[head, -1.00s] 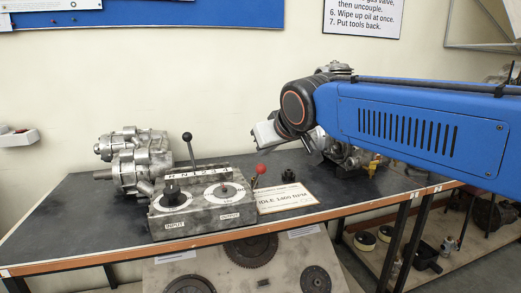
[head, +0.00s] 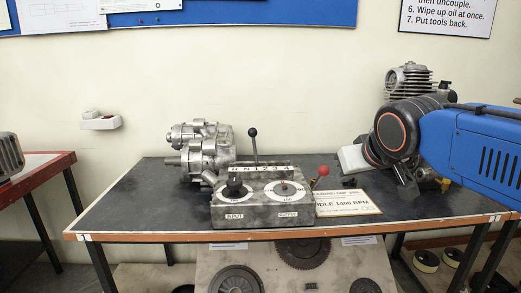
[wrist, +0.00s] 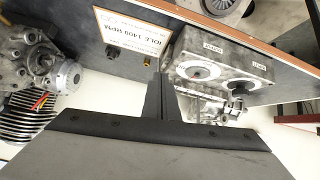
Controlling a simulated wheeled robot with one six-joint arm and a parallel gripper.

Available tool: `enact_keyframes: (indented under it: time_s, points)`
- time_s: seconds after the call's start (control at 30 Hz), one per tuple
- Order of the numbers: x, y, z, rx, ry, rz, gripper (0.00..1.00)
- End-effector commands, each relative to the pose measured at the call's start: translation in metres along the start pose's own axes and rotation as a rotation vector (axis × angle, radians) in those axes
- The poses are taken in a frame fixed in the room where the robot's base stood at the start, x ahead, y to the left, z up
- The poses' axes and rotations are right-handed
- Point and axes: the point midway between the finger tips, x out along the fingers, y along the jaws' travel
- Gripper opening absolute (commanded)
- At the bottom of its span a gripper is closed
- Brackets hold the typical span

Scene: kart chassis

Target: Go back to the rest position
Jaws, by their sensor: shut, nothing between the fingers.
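My arm reaches in from the right edge of the head view. My gripper (head: 406,192) is low at its end, over the right part of the workbench (head: 135,208), near the white "IDLE 1400 RPM" card (head: 345,203). In the wrist view my gripper (wrist: 160,85) points up the picture, with its narrow fingers together and nothing between them. The card (wrist: 130,37) and the control box (wrist: 215,62) lie beyond the fingers. Whether the fingers touch the bench cannot be told.
The grey control box (head: 262,205) has two dials, a black lever (head: 253,140) and a red-knobbed lever (head: 322,172). A metal gearbox (head: 205,148) stands behind it. A finned engine (head: 410,85) is behind my arm. A red-edged table (head: 42,172) is at left.

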Motion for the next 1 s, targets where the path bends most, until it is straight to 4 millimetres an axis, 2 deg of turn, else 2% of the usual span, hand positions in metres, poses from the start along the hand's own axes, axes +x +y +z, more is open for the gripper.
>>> enact_keyframes:
  time_s: [0.03,0.2,0.3,0.43,0.5,0.6,1.0]
  points:
    - [0.001,0.006,0.029,0.016,-0.041,0.008,0.0]
    - [0.005,0.015,0.134,0.071,-0.197,0.017,0.0]
    - [0.006,0.015,0.189,0.104,-0.279,0.015,0.0]
    - [0.005,0.012,0.242,0.136,-0.357,0.01,0.0]
    - [0.005,0.01,0.26,0.147,-0.385,0.006,0.0]
    - [0.005,0.008,0.274,0.155,-0.406,0.003,0.0]
    - [0.005,0.007,0.277,0.157,-0.41,0.002,0.0]
